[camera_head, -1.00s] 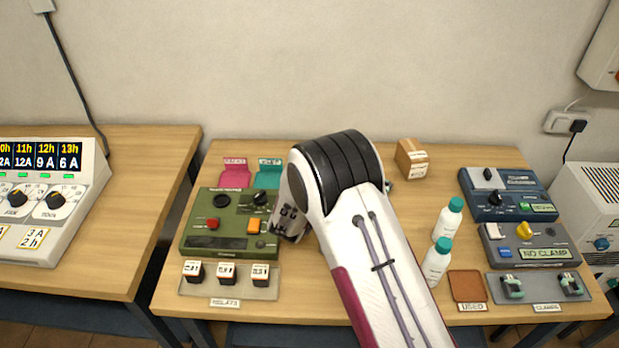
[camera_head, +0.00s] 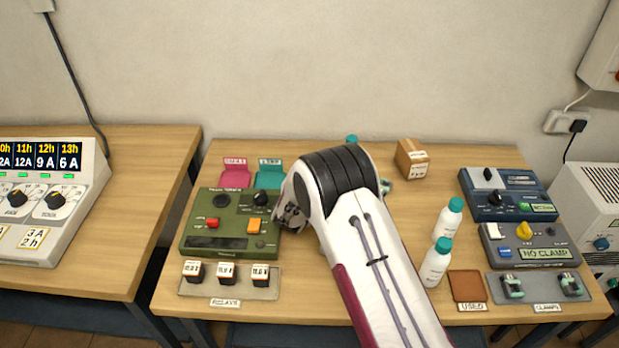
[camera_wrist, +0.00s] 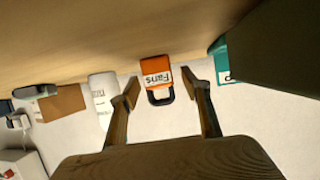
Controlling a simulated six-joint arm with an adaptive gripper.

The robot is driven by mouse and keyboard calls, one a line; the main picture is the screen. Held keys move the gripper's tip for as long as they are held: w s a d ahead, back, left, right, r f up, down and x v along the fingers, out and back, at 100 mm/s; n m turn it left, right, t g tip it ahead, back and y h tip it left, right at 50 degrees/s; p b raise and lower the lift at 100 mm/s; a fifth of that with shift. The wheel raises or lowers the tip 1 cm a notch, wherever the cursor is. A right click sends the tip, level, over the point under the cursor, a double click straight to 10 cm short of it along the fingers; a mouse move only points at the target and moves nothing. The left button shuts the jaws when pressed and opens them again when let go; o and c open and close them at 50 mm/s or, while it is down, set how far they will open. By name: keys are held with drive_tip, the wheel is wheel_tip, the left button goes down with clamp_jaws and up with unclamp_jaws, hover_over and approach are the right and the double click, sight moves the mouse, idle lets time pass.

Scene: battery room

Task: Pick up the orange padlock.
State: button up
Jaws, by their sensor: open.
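The orange padlock (camera_wrist: 157,71), with a white "Fans" label and a dark shackle, shows in the wrist view against the wooden table. My gripper (camera_wrist: 160,85) is open, with one finger on each side of the padlock in that picture; whether they are level with it in depth I cannot tell. Nothing is held. In the head view my gripper (camera_head: 291,214) is low at the right side of the green device (camera_head: 225,203). I cannot make out the padlock there; my arm covers that part of the table.
White bottles (camera_head: 436,263) stand right of my arm, and a cardboard box (camera_head: 411,158) at the back.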

idle(0.5)
drive_tip(key=c, duration=1.3)
drive_tip(key=shift+r, duration=5)
